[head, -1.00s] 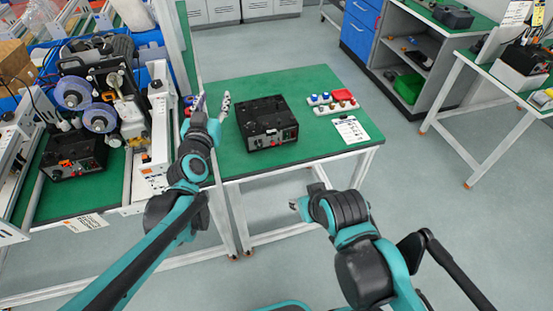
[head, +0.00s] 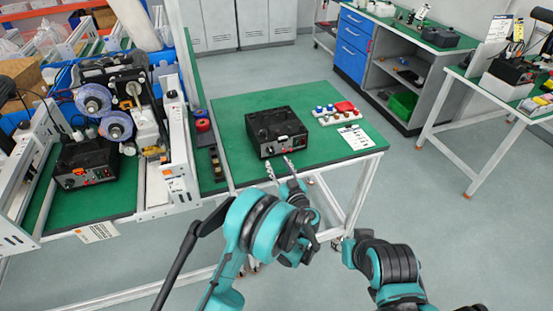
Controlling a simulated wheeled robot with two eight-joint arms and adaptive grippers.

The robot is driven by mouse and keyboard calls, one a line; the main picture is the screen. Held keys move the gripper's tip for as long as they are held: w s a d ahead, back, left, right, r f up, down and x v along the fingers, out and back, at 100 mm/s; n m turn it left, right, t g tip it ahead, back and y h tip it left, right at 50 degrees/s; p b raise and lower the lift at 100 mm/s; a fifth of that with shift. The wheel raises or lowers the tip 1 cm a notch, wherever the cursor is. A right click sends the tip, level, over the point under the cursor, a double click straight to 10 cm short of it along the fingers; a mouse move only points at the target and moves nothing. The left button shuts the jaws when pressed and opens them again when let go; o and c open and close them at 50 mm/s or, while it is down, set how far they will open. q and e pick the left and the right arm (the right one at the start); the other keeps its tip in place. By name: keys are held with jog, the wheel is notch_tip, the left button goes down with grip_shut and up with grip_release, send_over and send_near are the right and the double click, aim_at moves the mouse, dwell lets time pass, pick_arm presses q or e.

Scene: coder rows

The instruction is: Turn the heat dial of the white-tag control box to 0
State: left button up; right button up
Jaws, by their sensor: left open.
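A black control box (head: 277,131) stands on the green table in the middle of the head view. Its front panel, with small knobs and a red switch, faces me. A second black control box (head: 86,165) stands on the left bench, under the spool machine. I cannot make out a white tag or the dial marks on either box. My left gripper (head: 279,165) is open and empty, its two fingers pointing at the front of the middle box, just short of it. My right gripper (head: 348,252) is low at the right, mostly hidden by its own arm; its fingers cannot be made out.
The green table (head: 235,109) also bears a white strip of coloured knobs (head: 338,116), a red part (head: 345,106) and a printed sheet (head: 355,137). The spool machine (head: 105,110) crowds the left bench. Open floor lies to the right.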

aim_at(272, 153)
pick_arm(q)
jog(key=b+x, duration=0.1)
jog(key=x, duration=0.4)
jog(key=shift+w+a, duration=0.15)
jog(key=shift+w, duration=0.1)
grip_shut()
